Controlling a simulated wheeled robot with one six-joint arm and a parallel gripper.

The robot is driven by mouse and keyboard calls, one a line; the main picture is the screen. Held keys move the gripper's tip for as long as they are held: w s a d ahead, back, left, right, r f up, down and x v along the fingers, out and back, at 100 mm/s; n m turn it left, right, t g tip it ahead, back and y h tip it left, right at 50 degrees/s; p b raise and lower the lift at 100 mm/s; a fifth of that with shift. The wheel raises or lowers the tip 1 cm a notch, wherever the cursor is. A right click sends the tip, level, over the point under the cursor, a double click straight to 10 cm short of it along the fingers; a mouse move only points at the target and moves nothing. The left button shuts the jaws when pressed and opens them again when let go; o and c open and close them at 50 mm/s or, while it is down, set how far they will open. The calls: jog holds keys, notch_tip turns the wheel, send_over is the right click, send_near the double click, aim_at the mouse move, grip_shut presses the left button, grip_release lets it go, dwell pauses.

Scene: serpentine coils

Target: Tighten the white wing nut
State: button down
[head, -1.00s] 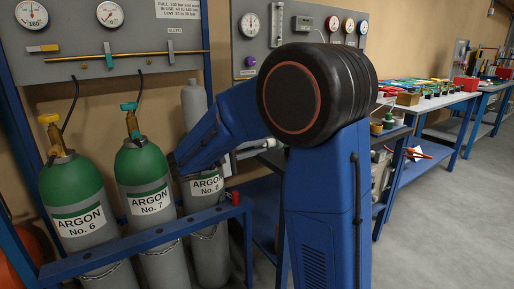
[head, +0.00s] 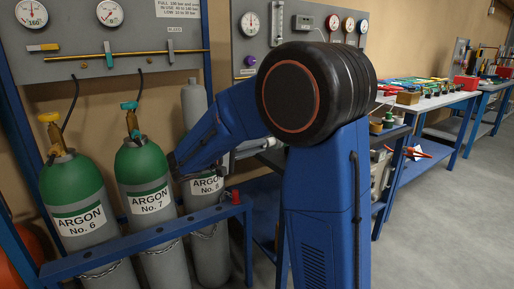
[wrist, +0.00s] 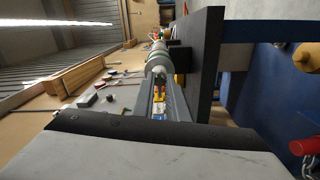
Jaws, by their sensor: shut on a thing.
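My gripper (wrist: 160,82) shows in the wrist view with its two grey fingers reaching up the picture. The fingers are closed around a small pale, round piece at their tips, which I take to be the white wing nut (wrist: 157,66). Its wings are not clear at this size, and the fingers cover part of it. More pale round fittings stand in line just beyond it. In the head view my own blue arm hides the gripper and the nut.
A dark upright plate (wrist: 207,65) stands close to the right of the fingers in the wrist view. In the head view, argon cylinders No. 6 (head: 72,190) and No. 7 (head: 143,165) stand behind a blue rail (head: 150,240). Workbenches (head: 425,112) with small items run to the right.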

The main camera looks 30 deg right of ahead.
dwell(0.7)
jog(key=c, duration=2)
grip_release()
jog(key=shift+a, duration=0.1)
jog(key=a, duration=1.7)
jog(key=shift+s+a, duration=0.15)
jog(key=shift+s, duration=0.15)
jog(key=shift+o, duration=0.5)
